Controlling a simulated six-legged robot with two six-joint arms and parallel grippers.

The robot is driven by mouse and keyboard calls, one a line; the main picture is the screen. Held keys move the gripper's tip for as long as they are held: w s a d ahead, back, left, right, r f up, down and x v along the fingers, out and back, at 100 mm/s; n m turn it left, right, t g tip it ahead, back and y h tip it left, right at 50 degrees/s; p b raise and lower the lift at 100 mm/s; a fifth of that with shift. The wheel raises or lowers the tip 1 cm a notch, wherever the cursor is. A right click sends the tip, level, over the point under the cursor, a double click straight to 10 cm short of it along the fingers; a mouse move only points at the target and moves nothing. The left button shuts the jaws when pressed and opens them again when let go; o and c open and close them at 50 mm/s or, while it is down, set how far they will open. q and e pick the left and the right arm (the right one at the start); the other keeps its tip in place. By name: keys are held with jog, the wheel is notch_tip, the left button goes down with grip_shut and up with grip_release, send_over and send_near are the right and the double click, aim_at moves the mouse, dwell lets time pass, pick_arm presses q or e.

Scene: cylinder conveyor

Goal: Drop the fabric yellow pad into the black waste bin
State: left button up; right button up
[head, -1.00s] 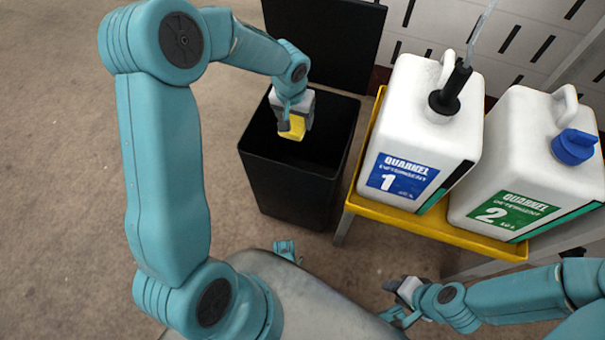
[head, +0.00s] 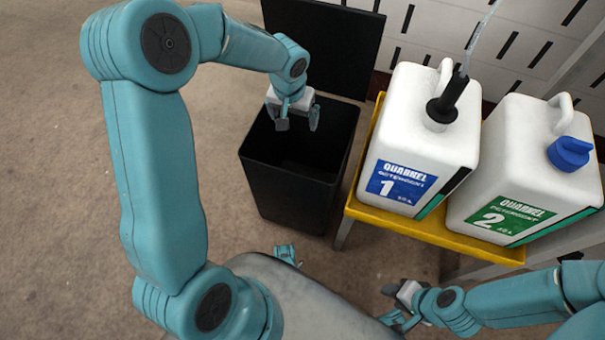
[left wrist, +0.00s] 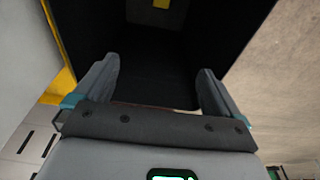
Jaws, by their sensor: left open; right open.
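The black waste bin (head: 290,185) stands upright on the floor with its lid (head: 325,45) raised behind it. My left gripper (head: 298,122) is over the bin's opening, open and empty, with its two fingers apart. In the left wrist view, the open gripper (left wrist: 157,88) points into the dark bin (left wrist: 240,30). A small piece of the yellow pad (left wrist: 161,3) shows between the bin walls at the top edge of that view; the rest of it is cut off. The pad is hidden in the head view. My right gripper (head: 394,305) is open and empty at the lower right.
A yellow-topped stand (head: 440,232) right of the bin holds two white detergent jugs, number 1 (head: 415,130) with a tube and number 2 (head: 525,170) with a blue cap. A slotted white wall is behind. The brown floor (head: 50,150) at left is clear.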

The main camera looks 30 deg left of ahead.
pick_arm(q)
notch_tip(320, 180, up, 12)
jog(key=s+p, duration=0.1)
jog(key=p, duration=0.2)
jog(key=shift+s+d, duration=0.2)
jog(key=shift+s, duration=0.15)
jog(key=shift+f, duration=0.15)
